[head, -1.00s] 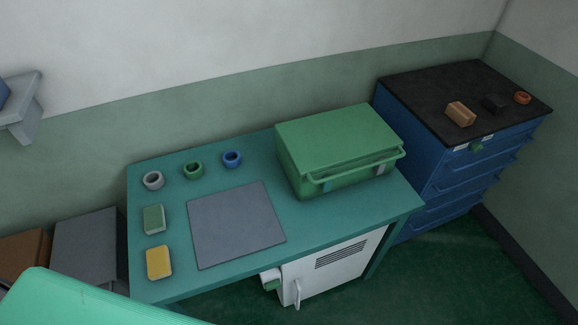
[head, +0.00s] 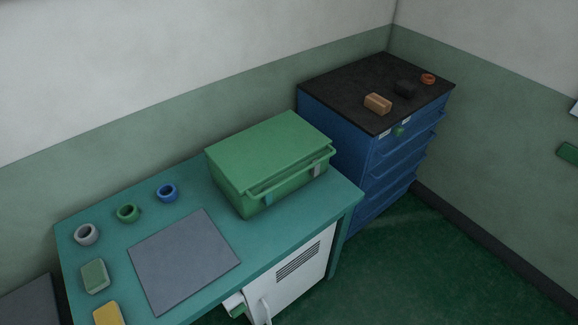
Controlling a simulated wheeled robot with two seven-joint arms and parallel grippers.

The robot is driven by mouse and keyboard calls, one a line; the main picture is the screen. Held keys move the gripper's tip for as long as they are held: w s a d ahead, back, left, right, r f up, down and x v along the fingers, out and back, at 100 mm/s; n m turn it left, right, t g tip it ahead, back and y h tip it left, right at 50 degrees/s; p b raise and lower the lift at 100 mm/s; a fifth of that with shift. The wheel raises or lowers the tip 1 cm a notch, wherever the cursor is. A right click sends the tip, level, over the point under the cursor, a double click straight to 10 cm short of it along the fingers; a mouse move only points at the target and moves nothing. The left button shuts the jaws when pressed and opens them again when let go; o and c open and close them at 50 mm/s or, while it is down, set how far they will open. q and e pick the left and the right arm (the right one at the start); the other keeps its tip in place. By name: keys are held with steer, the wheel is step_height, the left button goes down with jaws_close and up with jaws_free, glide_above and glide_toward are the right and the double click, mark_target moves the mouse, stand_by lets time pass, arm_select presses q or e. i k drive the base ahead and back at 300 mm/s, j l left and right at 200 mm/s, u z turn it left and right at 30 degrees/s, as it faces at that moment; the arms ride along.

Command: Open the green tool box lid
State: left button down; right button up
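The green tool box (head: 268,165) stands on the right part of the teal table in the head view. Its lid (head: 265,148) looks shut, with a green bar handle along the front edge and latches on the front face, one bluish and one pale. Neither of my grippers shows in this view, so nothing is seen touching the box.
The teal table (head: 205,285) also bears a grey mat (head: 183,261), grey, green and blue rings, and green and yellow blocks. A blue drawer cabinet (head: 345,140) with a black top and small blocks stands right of it. Green floor is clear at right.

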mark_target(248, 159)
steer(key=l, duration=0.75)
steer(key=k+l, duration=0.1)
steer(key=l, duration=0.7)
